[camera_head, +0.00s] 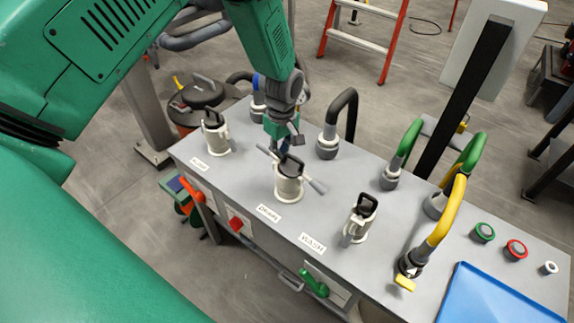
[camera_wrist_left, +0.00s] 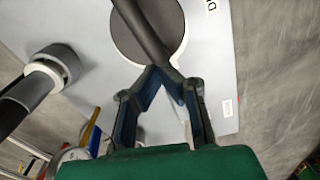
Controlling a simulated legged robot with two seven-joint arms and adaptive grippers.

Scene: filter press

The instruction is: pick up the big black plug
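The big black plug (camera_head: 291,166) sits in the pale round fitting (camera_head: 288,187) labelled DRAIN, in the middle of the grey bench top. The fitting's two side levers stick outward. My left gripper (camera_head: 286,150) reaches down from above to the plug's handle. In the left wrist view the plug shows as a dark disc (camera_wrist_left: 141,30) with a bar handle across it. The fingertips (camera_wrist_left: 160,71) of my left gripper come together at the near end of this bar, seemingly closed around it. The plug still sits in the fitting. My right gripper is not in view.
Similar capped fittings stand at left (camera_head: 216,133) and at WASH (camera_head: 360,218). A black hose (camera_head: 345,110) rises behind; green (camera_head: 467,155) and yellow (camera_head: 447,215) hoses stand right. A blue tray (camera_head: 490,297) and push buttons (camera_head: 484,232) lie at the right end.

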